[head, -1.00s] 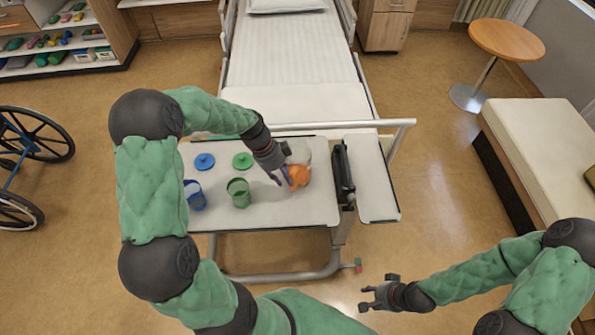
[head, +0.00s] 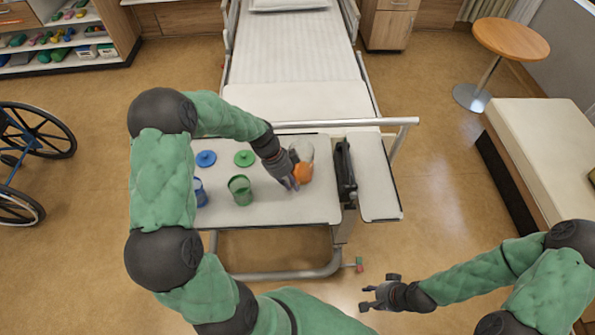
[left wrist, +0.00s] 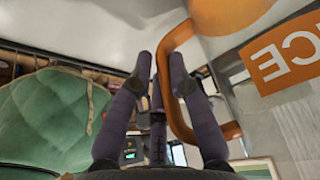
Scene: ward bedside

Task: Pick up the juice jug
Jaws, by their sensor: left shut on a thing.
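The juice jug (head: 302,172) has an orange body and a pale top part. It is at the right part of the overbed table. In the left wrist view, its orange handle (left wrist: 163,80) passes between my fingers, and its orange label (left wrist: 281,58) with the letters "ICE" shows upside down. My left gripper (head: 290,185) is shut on the handle, at the jug's near left side; it also shows in the left wrist view (left wrist: 160,68). I cannot tell whether the jug touches the table. My right gripper (head: 364,298) is open and empty, low in front of the table.
On the overbed table (head: 270,211) stand a green cup (head: 240,190) and a blue cup (head: 201,193), partly hidden by my left arm. A blue lid (head: 206,158) and a green lid (head: 244,158) lie behind them. A dark object (head: 345,172) stands close right of the jug.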

